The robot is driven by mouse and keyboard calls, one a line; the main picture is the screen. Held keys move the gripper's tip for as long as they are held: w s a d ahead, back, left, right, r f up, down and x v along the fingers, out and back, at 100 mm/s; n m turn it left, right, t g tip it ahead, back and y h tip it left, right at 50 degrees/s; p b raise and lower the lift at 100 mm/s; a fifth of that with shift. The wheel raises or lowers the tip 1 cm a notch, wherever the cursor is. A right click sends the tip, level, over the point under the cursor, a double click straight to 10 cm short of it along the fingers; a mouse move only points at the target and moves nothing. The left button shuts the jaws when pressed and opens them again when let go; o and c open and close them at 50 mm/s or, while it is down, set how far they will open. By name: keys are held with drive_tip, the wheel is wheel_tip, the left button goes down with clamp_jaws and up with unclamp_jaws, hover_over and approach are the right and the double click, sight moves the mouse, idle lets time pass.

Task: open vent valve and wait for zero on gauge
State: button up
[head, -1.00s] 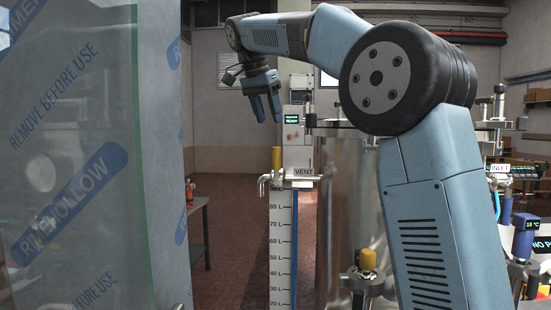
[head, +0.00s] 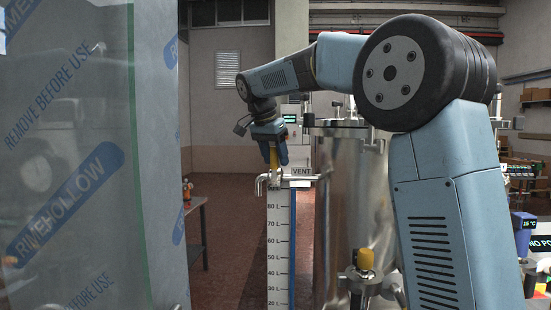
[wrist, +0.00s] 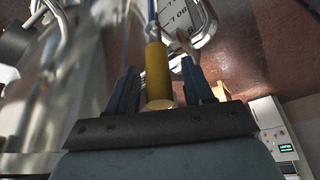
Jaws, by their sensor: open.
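The vent valve shows in the head view as a yellow handle (head: 274,158) standing upright on a metal pipe fitting (head: 268,181), beside a "VENT" label (head: 302,171). My gripper (head: 273,154) is open and points down over the handle. In the wrist view the yellow handle (wrist: 157,72) lies between the two blue fingers of my gripper (wrist: 160,85), with space on both sides. I see no round dial gauge. A marked litre scale (head: 279,240) hangs below the fitting. A small lit display (head: 290,118) is too small to read.
A steel tank (head: 343,220) stands right of the scale, with another yellow-topped valve (head: 365,259) low on its front. A film-wrapped panel (head: 75,170) fills the left side. A table (head: 196,222) stands behind it. Floor between is clear.

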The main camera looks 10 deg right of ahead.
drive_tip(key=shift+w+d+f, duration=0.1)
drive_tip(key=shift+f, duration=0.2)
drive_tip(key=shift+c, duration=0.3)
clamp_jaws()
